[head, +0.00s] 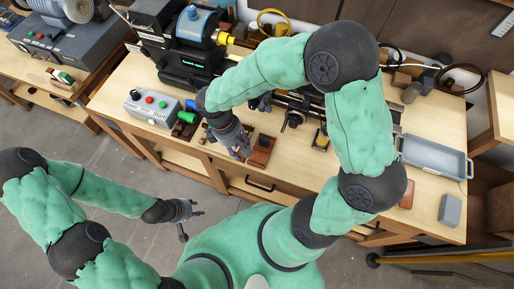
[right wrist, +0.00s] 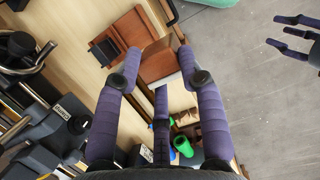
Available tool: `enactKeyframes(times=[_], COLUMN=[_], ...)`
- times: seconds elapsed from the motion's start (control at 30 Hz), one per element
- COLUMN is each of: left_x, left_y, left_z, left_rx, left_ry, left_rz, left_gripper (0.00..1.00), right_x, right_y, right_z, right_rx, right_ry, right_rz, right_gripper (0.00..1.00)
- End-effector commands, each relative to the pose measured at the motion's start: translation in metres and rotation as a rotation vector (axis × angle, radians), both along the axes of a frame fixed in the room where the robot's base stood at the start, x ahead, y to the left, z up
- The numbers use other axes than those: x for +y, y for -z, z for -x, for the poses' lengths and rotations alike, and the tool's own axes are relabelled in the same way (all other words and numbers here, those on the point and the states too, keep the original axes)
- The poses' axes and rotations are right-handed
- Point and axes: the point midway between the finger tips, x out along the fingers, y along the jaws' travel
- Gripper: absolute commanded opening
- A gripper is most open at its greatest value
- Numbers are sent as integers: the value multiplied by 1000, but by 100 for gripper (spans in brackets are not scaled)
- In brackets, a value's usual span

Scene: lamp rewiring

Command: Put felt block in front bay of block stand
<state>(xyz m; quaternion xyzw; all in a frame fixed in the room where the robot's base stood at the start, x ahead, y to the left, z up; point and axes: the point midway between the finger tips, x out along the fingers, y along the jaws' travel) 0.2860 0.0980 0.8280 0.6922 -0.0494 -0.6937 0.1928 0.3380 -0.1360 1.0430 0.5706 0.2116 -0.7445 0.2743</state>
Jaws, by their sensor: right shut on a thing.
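The felt block (right wrist: 158,64), brown with a pale layer along one side, is between the fingertips of my right gripper (right wrist: 159,60), which is shut on it. The block stand (right wrist: 126,34) is brown wood with a dark part at its left side in the right wrist view. The held block overlaps the stand's near end in that view; I cannot tell whether they touch. In the head view my right gripper (head: 240,150) is just left of the stand (head: 263,149). My left gripper (head: 188,211) is empty, fingers spread, off the bench's front edge.
A control box (head: 150,107) with coloured buttons and a green cylinder (head: 190,104) are left of the right gripper. A vise-like fixture (head: 293,115) stands behind the stand. A grey-blue tray (head: 433,157) and a grey box (head: 450,210) are at right.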

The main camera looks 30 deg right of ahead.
Motion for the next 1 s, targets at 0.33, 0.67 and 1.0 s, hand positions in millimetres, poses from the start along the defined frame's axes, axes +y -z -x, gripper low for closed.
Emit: enactKeyframes(times=[0.33, 0.67, 1.0], left_x=[0, 0, 0], left_y=[8, 11, 16], left_z=[-1, -1, -1], left_rx=[-1, -2, -2], left_ry=[0, -1, -1], left_rz=[0, 0, 0], left_gripper=[40, 40, 40], right_x=[-54, -69, -71], right_y=[49, 68, 100], right_z=[-6, -8, -9], right_rx=[4, 3, 0], right_ry=[3, 1, 0], right_rz=[0, 0, 0], right_gripper=[6, 6, 6])
